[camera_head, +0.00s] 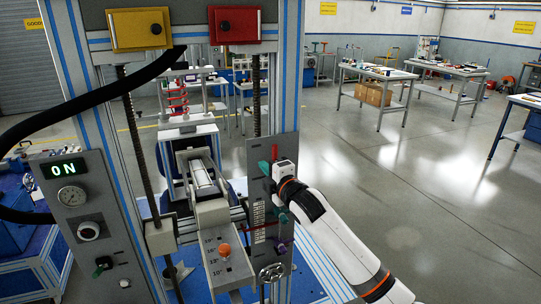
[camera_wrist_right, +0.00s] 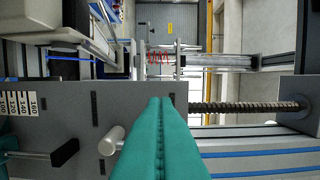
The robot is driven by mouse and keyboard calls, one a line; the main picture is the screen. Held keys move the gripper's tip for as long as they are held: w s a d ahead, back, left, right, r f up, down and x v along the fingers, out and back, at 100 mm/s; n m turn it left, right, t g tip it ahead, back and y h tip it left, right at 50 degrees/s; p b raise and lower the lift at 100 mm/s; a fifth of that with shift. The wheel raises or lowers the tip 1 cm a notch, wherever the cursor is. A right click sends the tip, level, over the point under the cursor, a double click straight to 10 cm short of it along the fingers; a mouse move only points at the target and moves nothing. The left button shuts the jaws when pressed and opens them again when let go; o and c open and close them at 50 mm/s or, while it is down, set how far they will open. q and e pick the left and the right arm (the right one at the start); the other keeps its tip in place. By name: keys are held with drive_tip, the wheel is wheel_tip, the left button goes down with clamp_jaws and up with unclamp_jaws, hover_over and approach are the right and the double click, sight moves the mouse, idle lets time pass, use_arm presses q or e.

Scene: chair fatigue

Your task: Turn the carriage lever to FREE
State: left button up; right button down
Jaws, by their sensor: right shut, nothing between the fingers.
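A grey upright plate (camera_head: 259,195) on the test machine carries a scale and several small handles. My right gripper (camera_head: 264,168) is at the upper part of this plate, its teal fingers pressed together and empty. In the right wrist view the shut fingers (camera_wrist_right: 160,105) stand in front of the plate (camera_wrist_right: 60,105). A pale round-ended handle (camera_wrist_right: 112,140) is just left of them, partly hidden. A black-ended lever (camera_wrist_right: 65,152) on a metal rod is farther left. I cannot read FREE or tell which handle is the carriage lever. My left gripper is out of view.
A threaded rod (camera_wrist_right: 245,107) runs beside the plate. A panel with an ON display (camera_head: 63,169) and gauge stands left. An orange knob (camera_head: 225,250) is on the lower carriage, with a handwheel (camera_head: 272,272) near it. The floor at right is open, with workbenches (camera_head: 380,72) beyond.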

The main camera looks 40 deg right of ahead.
drive_tip(key=w, duration=0.1)
drive_tip(key=w+p, duration=0.1)
drive_tip(key=w, duration=0.3)
drive_tip(key=shift+w+d+r, duration=0.15)
drive_tip(key=shift+d, duration=0.1)
drive_tip(key=d+p, duration=0.2)
drive_tip(key=shift+s+d, duration=0.35)
drive_tip(key=shift+s, duration=0.05)
drive_tip(key=shift+s+d, duration=0.35)
drive_tip(key=shift+d, duration=0.2)
drive_tip(key=shift+w+a+f, duration=0.1)
drive_tip(key=shift+w+f, duration=0.05)
drive_tip(key=shift+f, duration=0.05)
